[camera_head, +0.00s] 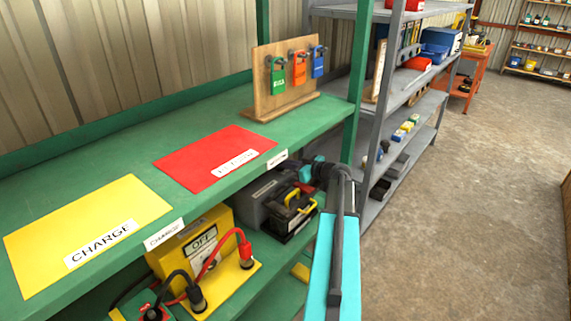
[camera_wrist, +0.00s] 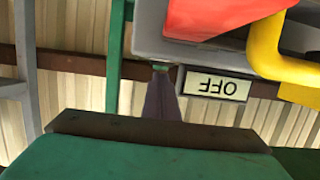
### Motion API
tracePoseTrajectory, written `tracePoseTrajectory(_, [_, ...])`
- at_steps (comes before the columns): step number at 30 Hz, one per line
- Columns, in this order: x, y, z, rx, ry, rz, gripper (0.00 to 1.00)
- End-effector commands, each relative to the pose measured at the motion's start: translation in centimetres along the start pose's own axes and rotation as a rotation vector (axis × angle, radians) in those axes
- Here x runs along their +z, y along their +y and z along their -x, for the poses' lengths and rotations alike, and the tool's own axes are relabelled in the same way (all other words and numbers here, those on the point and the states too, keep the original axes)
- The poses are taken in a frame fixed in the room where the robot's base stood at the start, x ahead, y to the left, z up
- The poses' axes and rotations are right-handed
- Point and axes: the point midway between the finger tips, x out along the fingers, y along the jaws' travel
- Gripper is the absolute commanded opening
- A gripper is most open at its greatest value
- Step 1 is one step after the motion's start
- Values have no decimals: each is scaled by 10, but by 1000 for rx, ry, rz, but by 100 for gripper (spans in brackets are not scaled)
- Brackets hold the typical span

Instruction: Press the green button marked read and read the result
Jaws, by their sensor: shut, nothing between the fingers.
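My gripper (camera_wrist: 162,80) shows in the wrist view as a dark tapered shape with its fingers shut and empty. A small green patch (camera_wrist: 161,67) shows right at its tip. I cannot read any mark on it or tell whether the fingers touch it. Close by is a grey device (camera_wrist: 150,32) with a red part and a yellow bar. An OFF label (camera_wrist: 217,86) appears upside down beside the tip. In the head view my gripper (camera_head: 309,171) is at the shelf's front edge, above a dark case with a yellow handle (camera_head: 299,211). No read label is legible.
A yellow box marked OFF (camera_head: 190,240), with red and black cables, sits on the lower green shelf. The upper shelf holds a yellow CHARGE mat (camera_head: 85,215), a red mat (camera_head: 205,160) and a padlock board (camera_head: 287,80). Grey shelving stands behind; the floor at right (camera_head: 480,210) is clear.

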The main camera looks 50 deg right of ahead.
Motion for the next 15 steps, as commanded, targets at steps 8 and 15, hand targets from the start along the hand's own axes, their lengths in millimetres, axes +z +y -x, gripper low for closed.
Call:
tracePoseTrajectory(8, [6, 0, -1, 1, 0, 0, 0])
tracePoseTrajectory(15, [14, 0, -3, 1, -1, 0, 0])
